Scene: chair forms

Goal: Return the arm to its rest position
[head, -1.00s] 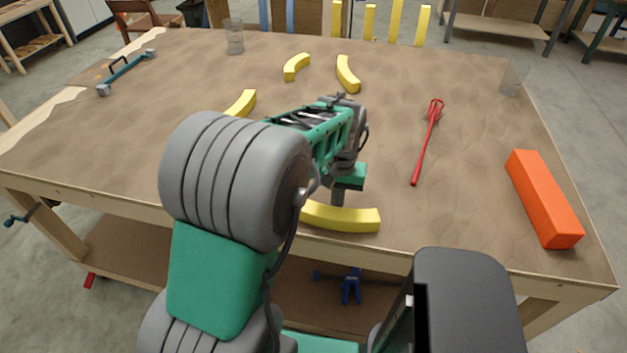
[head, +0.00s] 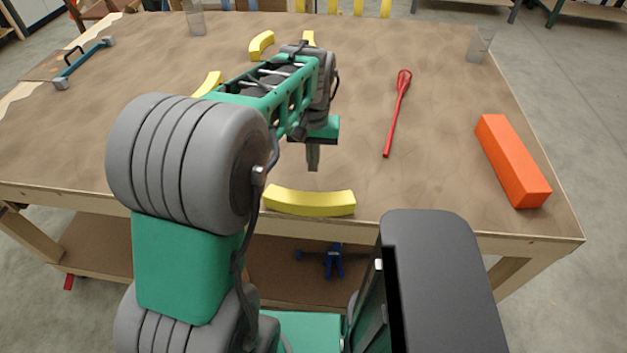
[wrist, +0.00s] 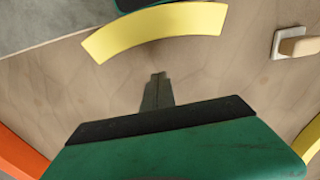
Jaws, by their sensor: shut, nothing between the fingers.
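My gripper (head: 313,158) hangs above the table behind the near yellow curved piece, with its fingers together and nothing between them. In the wrist view the shut fingers (wrist: 157,92) point toward the same yellow curved piece (wrist: 155,30), with a gap of bare table between. That piece (head: 310,202) lies flat near the table's front edge in the head view. My green and grey arm reaches out over the table from the lower left.
The tabletop between the red tool and the orange block is bare.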

